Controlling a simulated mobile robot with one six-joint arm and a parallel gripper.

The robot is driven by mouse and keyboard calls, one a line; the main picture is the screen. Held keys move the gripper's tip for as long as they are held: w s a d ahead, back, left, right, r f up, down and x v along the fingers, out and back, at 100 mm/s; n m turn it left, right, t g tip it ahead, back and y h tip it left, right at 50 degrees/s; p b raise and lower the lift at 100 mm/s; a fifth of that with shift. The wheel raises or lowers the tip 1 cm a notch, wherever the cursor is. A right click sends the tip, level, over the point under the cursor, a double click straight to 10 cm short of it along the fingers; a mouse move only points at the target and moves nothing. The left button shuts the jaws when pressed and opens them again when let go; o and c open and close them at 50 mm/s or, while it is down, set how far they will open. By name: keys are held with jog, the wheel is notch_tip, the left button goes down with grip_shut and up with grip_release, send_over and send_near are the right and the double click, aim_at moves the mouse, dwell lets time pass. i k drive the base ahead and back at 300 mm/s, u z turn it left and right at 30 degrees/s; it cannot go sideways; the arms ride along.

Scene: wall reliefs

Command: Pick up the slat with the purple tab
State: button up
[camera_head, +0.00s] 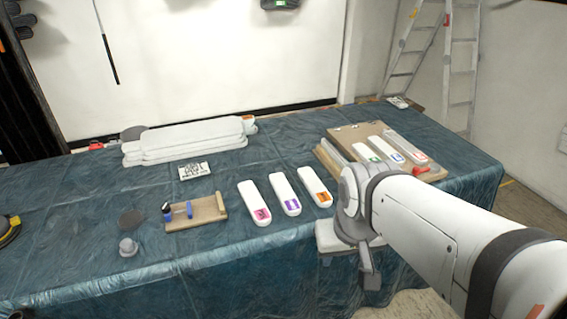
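The slat with the purple tab (284,188) is white with rounded ends and lies flat on the cloth-covered table. It is the middle one of three similar slats. The slat with the pink tab (250,193) lies to its left and the slat with the orange tab (313,181) to its right, with narrow gaps between. My gripper (368,272) is to the right of these slats and nearer the table's front edge, apart from the purple-tab slat. Only part of it shows below my wrist, and its finger opening is hidden.
A wooden board (345,133) at right holds slats with green, blue and red tabs, partly behind my arm. A wooden tray (183,221) with small blue-handled items and a grey knob (128,247) stand at left. White stacked pieces (185,140) lie behind.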

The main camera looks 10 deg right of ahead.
aim_at(291, 204)
jog(key=u, duration=0.2)
jog(key=i, duration=0.85)
jog(key=z, duration=0.1)
